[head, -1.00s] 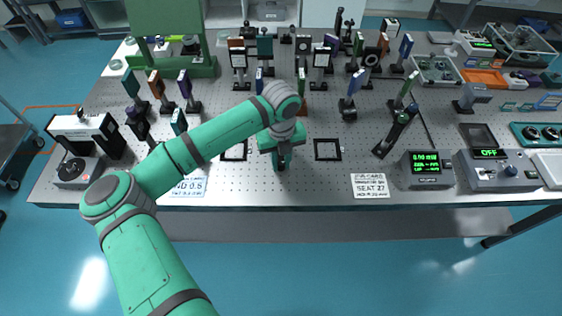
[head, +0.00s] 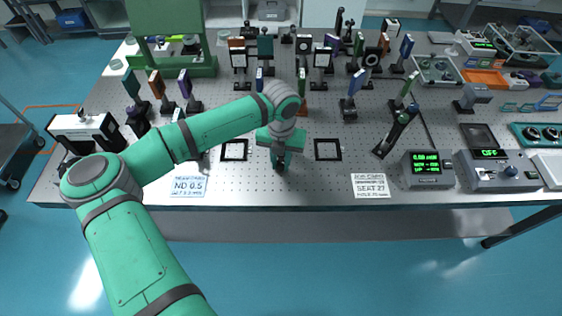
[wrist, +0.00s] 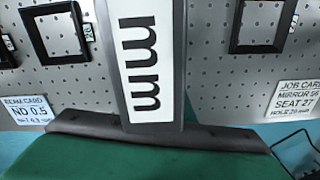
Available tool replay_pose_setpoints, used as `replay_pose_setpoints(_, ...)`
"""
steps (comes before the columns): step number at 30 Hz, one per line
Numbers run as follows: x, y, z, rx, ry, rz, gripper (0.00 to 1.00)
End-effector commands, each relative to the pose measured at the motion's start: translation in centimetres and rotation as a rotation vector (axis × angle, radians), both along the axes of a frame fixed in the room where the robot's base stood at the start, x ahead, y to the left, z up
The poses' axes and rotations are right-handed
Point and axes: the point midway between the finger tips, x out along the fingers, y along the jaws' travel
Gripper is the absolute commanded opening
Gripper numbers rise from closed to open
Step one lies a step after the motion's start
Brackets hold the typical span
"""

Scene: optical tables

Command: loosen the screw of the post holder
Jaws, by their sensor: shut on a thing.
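My gripper (head: 280,163) is low over the front middle of the optical table, between two black square frames. In the wrist view it is shut on a dark grey bar (wrist: 181,60) with a white label reading "mm", which rises through the middle of the picture. The lower end of the bar meets a dark edge of my gripper. The tips are too small to make out in the head view. Several optics on posts stand behind my gripper, such as a green plate on a post (head: 302,100). I cannot tell which post holder has the screw; no screw shows clearly.
Black square frames lie left (head: 234,150) and right (head: 327,150) of my gripper. Cards lie at the front edge: ND 0.5 (head: 189,186) and SEAT 27 (head: 370,186). A meter (head: 427,170) and a box reading OFF (head: 497,172) stand at the right.

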Motion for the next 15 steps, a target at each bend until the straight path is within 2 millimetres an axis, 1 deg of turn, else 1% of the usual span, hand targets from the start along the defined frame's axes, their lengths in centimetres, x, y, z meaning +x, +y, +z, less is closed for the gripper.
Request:
replay_pose_setpoints(10,0.05,-0.07,0.09,-0.001,-0.002,-0.003,0.0)
replay_pose_setpoints(11,0.05,-0.07,0.08,-0.001,-0.002,-0.003,0.28)
replay_pose_setpoints(12,0.05,-0.07,0.08,-0.001,-0.002,-0.003,0.37)
replay_pose_setpoints(13,0.04,-0.07,0.07,-0.001,-0.002,-0.003,0.39)
replay_pose_setpoints(15,0.03,-0.06,0.06,-0.001,-0.002,-0.003,0.39)
